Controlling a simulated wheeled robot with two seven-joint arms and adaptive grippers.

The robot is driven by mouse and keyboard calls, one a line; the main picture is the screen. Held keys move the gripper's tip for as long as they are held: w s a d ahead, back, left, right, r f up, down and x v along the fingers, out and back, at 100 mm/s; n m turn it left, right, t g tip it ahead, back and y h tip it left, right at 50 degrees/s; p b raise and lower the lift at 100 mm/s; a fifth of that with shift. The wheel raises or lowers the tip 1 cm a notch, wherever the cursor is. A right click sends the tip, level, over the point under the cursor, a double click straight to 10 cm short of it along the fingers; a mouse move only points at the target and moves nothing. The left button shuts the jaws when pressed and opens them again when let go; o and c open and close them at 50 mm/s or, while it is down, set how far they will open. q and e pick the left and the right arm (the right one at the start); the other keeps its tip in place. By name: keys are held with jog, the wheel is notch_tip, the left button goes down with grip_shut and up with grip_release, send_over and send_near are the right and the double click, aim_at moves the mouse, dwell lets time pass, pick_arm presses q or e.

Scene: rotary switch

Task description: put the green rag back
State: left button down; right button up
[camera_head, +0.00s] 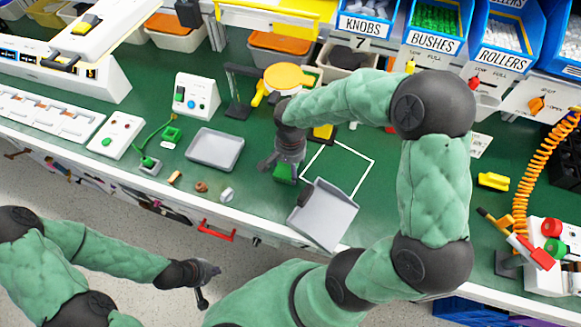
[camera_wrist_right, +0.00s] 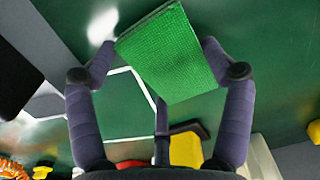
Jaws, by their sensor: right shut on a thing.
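The green rag (camera_wrist_right: 168,55) is a flat, textured green piece between the two fingers of my right gripper (camera_wrist_right: 158,52), which is shut on it. In the head view, a little of the rag (camera_head: 284,173) shows below my right gripper (camera_head: 283,163); the wrist hides the rest. The rag is left of a white square outline (camera_head: 356,152) on the green bench. I cannot tell its exact height above the bench. My left gripper (camera_head: 203,284) is out over the floor in front of the bench, apart from everything; its jaw opening is unclear.
A grey dustpan-like tray (camera_head: 328,222) lies at the front edge, close to my right gripper. A shallow grey tray (camera_head: 216,138) is to the left, with small loose parts in front. A yellow round-topped thing (camera_head: 288,76) stands behind the wrist. Bins line the back.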

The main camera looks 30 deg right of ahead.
jog(key=shift+f, duration=0.2)
jog(key=o, duration=0.7)
jog(key=shift+c, duration=0.2)
jog(key=o, duration=0.3)
jog(key=shift+r, duration=0.1)
jog(key=shift+r, duration=0.4)
notch_tip(320, 180, up, 11)
jog(key=p, duration=0.4)
jog(key=shift+r, duration=0.2)
